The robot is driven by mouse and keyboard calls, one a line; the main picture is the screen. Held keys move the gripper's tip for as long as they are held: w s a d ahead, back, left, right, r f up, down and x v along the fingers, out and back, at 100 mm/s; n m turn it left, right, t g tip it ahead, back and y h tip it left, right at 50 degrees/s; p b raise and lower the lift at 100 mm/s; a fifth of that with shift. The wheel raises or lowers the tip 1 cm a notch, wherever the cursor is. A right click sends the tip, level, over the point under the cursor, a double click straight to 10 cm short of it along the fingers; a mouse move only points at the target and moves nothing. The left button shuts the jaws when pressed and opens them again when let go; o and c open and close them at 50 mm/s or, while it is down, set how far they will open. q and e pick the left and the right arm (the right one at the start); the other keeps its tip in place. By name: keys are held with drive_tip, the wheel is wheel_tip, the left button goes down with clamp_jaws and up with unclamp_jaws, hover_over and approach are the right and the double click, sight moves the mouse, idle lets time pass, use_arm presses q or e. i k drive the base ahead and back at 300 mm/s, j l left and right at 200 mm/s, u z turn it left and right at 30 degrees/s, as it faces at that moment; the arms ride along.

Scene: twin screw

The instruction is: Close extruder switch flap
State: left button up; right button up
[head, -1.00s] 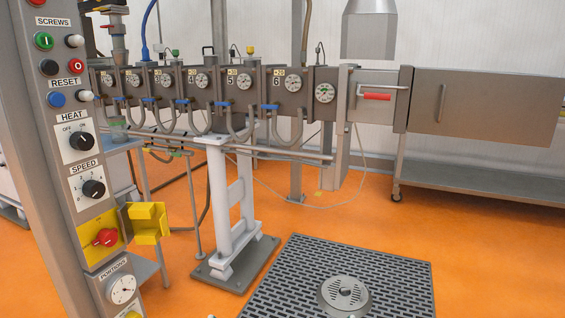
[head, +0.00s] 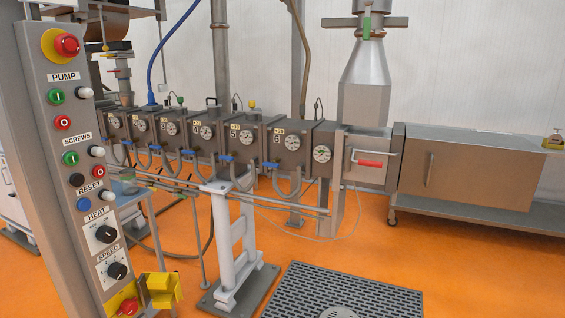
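The yellow extruder switch flap (head: 163,289) is on the control column at the lower left of the head view. It stands swung open to the right of its switch plate. The red rotary switch (head: 127,306) beside it is exposed, and its lower part is cut off by the bottom edge of the picture. Neither of my grippers shows in the head view.
The control column (head: 60,150) carries several buttons and knobs above the switch. The extruder barrel (head: 205,140) with gauges runs behind it. A grey support stand (head: 235,245) and a floor grate (head: 340,295) are to the right. Orange floor is open between them.

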sight(164, 288)
drive_tip(key=i+j, duration=0.1)
drive_tip(key=j, duration=0.35)
drive_tip(key=i+j+z, duration=0.15)
drive_tip(key=j, duration=0.3)
drive_tip(key=i+j, duration=0.1)
drive_tip(key=j, duration=0.35)
drive_tip(key=i+j+z, duration=0.1)
drive_tip(key=j, duration=0.35)
